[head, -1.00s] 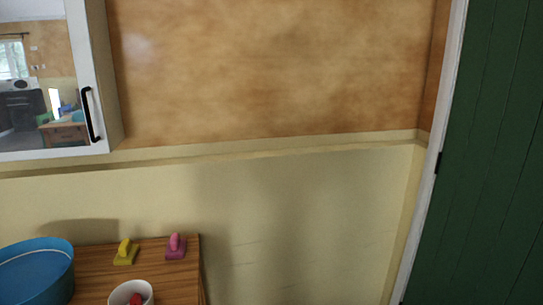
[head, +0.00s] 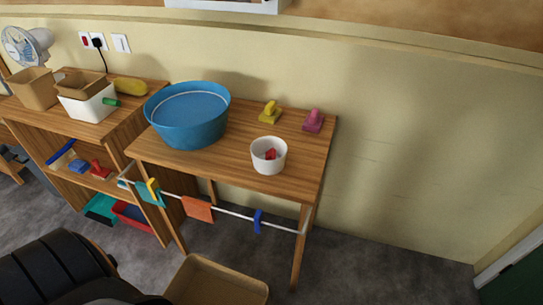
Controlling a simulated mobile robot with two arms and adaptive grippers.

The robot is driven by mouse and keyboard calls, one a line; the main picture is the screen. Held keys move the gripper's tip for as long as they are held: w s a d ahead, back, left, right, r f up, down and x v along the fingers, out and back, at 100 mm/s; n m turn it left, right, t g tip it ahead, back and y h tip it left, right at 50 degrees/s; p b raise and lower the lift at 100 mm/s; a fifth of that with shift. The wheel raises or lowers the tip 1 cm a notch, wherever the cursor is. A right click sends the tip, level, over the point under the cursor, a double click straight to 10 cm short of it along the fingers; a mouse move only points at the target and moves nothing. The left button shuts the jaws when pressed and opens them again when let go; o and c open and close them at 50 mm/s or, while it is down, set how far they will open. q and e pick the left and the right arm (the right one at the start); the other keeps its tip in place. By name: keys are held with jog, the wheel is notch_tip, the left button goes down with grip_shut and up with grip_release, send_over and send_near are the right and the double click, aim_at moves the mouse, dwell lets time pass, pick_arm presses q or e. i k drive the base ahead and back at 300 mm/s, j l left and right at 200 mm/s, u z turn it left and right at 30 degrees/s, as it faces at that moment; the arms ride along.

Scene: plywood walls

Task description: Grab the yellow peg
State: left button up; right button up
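A small yellow peg (head: 153,187) is on the thin white rail (head: 228,209) below the front of the wooden table, at a teal cloth (head: 148,195). Another yellow thing, a small block with an upright grip (head: 270,112), stands on the table top near the wall. A blue peg (head: 258,220) is farther right on the rail. Neither of my grippers shows in the head view.
The wooden table (head: 228,157) also holds a blue tub (head: 188,115), a white pot (head: 268,156) and a pink block (head: 313,121). An orange cloth (head: 198,209) hangs on the rail. A brown box (head: 218,284) stands on the floor in front.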

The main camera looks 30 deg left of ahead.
aim_at(152, 185)
jog(key=u, duration=2)
jog(key=i+j, duration=0.25)
jog(key=j, duration=0.15)
jog(key=i+j, duration=0.2)
jog(key=j, duration=0.2)
jog(key=i+j, duration=0.25)
jog(key=j, duration=0.15)
jog(key=u, duration=0.05)
